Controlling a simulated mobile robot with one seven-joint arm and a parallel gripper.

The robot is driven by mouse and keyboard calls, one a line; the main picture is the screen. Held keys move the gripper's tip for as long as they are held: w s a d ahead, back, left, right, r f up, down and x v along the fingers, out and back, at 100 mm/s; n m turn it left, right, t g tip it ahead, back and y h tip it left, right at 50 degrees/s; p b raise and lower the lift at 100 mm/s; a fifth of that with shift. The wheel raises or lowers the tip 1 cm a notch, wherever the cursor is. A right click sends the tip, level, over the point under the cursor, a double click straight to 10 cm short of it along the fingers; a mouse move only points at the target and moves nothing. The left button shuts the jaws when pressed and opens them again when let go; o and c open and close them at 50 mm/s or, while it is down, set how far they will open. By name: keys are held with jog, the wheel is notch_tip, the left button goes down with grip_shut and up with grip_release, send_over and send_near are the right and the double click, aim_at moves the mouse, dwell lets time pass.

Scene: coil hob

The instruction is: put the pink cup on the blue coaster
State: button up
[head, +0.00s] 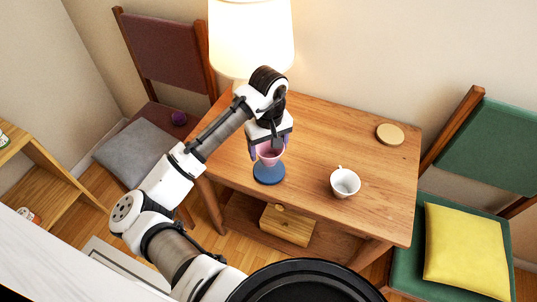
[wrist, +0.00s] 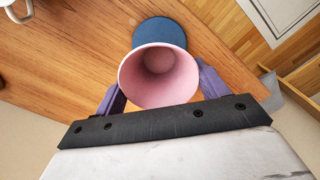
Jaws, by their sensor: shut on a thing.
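The pink cup (head: 269,157) is held upright between the purple fingers of my gripper (head: 271,152). In the wrist view the cup (wrist: 159,75) shows its open mouth and empty inside, with one finger on each side. The blue coaster (head: 269,173) lies on the wooden table near its front edge, below the cup. In the wrist view the coaster (wrist: 166,31) shows past the cup's far side and is partly hidden by it. I cannot tell whether the cup's base touches the coaster.
A white cup (head: 345,183) stands on the table to the right of the coaster. A round tan coaster (head: 390,134) lies at the back right. A lit lamp (head: 250,38) stands at the back. The table's middle (head: 325,135) is clear.

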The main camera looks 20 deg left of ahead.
aim_at(268, 156)
jog(key=shift+f, duration=2.1)
jog(key=o, duration=1)
jog(key=shift+f, duration=0.15)
notch_tip(268, 156, up, 12)
jog(key=shift+r, duration=0.15)
jog(key=shift+w+d, duration=0.1)
